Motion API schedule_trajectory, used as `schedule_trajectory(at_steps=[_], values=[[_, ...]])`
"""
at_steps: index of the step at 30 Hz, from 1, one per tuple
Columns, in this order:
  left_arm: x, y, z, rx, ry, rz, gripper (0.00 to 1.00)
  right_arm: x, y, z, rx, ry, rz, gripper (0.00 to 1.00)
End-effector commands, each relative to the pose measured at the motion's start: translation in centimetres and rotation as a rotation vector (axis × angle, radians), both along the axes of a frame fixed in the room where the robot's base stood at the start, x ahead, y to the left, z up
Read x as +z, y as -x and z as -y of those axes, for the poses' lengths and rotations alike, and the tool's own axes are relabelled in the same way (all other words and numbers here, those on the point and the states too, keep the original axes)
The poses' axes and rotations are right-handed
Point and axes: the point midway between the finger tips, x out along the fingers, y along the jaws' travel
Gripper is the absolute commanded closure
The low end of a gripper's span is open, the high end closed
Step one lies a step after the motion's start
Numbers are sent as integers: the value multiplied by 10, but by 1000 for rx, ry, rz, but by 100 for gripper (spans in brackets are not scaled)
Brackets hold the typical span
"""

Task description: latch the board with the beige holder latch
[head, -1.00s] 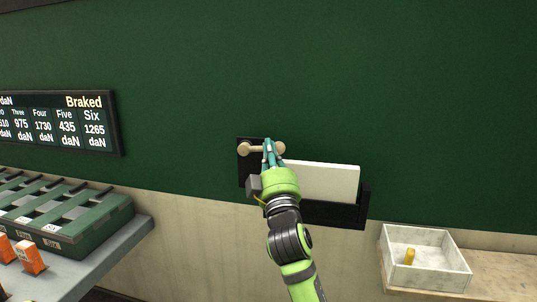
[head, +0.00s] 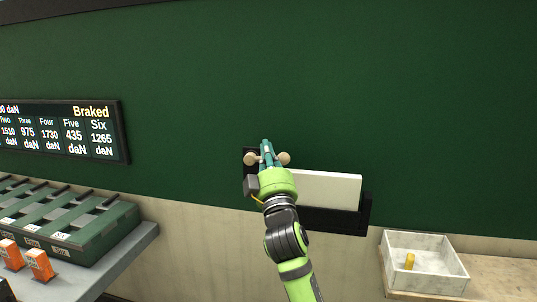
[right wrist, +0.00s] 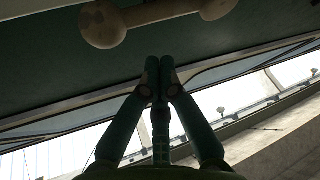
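The beige holder latch (head: 284,159) is a bar with a round knob at each end. It lies level on the black holder (head: 340,220) on the green wall. A white board (head: 330,189) sits in the holder, right of and below the latch. My right gripper (head: 266,147) is in front of the latch's middle and hides part of the bar. In the right wrist view its fingertips (right wrist: 158,66) meet with nothing between them, and the latch (right wrist: 104,25) shows above them. I cannot tell whether they touch it. My left gripper is not in view.
A display panel (head: 124,140) hangs at the left, above a green rack (head: 90,247) and orange boxes (head: 40,265). A white tray (head: 440,273) with a small yellow piece (head: 409,261) stands on a ledge at the right. The wall above the latch is clear.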

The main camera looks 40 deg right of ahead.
Motion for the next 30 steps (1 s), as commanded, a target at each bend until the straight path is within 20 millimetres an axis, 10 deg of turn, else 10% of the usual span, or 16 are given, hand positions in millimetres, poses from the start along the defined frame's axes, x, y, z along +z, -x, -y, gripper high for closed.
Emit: schedule_trajectory(at_steps=[7,20,30], values=[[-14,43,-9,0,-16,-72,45,-26,41,-19,1,-1,0,100],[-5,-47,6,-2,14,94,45,-44,71,-44,35,24,-11,100],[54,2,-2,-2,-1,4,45,-35,53,-90,281,148,83,100]])
